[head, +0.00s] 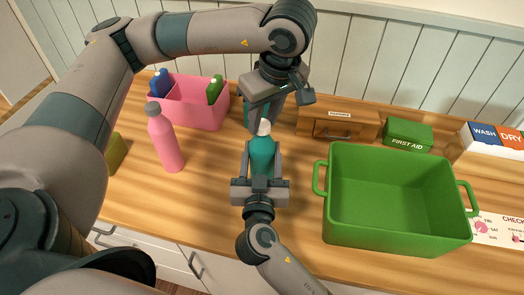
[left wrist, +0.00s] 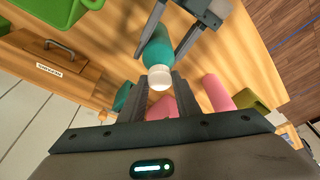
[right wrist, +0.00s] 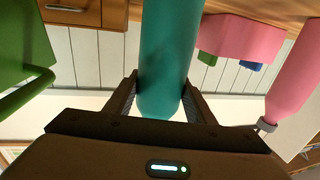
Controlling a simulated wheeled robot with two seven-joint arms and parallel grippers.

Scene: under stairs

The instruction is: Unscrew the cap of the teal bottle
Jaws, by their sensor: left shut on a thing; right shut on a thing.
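The teal bottle (head: 262,154) stands upright, held above or at the front part of the counter; its base is hidden by my right gripper. Its white cap (head: 264,128) is on top and also shows in the left wrist view (left wrist: 159,78). My left gripper (head: 265,119) comes down from above and is shut on the cap, which lies between its fingertips. My right gripper (head: 262,166) comes from the front and is shut on the bottle's body, which fills the space between the fingers in the right wrist view (right wrist: 165,55).
A green crate (head: 398,243) stands right of the bottle. A pink bottle (head: 166,140) and a pink caddy (head: 190,115) are to the left. A wooden drawer box (head: 338,126), a green first aid box (head: 408,134) and a wash/dry box (head: 490,140) stand behind. Another teal thing is partly hidden behind my left gripper.

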